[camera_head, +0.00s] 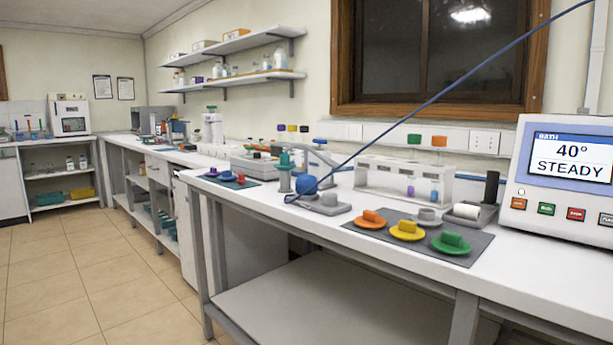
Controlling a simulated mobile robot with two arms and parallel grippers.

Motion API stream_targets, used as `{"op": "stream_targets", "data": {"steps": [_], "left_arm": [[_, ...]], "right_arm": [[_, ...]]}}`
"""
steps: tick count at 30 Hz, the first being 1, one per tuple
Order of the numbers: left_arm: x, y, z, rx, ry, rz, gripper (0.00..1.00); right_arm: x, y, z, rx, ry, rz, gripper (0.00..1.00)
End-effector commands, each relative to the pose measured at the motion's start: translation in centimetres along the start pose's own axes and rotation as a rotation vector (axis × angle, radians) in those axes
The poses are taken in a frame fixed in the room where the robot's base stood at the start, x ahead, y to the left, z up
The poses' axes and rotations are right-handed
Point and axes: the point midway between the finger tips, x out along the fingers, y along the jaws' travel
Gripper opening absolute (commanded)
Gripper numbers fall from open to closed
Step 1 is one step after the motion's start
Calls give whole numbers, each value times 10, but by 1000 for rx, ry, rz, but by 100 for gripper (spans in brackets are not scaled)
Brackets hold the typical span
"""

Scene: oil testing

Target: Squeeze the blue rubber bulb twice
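A round blue bulb (307,185) sits near the front edge of the white bench in the head view, left of the grey mat. A thin blue line, like a tube or cord (436,97), runs from beside it up to the top right, across the window. Neither of my grippers is in view.
A dark grey mat (384,243) holds orange, yellow and green knobbed discs. A bath controller (563,180) reading "40° STEADY" stands at the right. Open floor (110,275) lies at the left.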

Motion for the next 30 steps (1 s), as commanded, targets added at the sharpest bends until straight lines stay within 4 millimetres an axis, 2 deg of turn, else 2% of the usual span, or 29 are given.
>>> {"op": "stream_targets", "data": {"steps": [1,2,3,30], "left_arm": [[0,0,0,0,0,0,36],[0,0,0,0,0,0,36],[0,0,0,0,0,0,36],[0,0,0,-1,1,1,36]], "right_arm": [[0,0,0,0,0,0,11],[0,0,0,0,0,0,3],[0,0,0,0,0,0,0],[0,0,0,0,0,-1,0]]}}
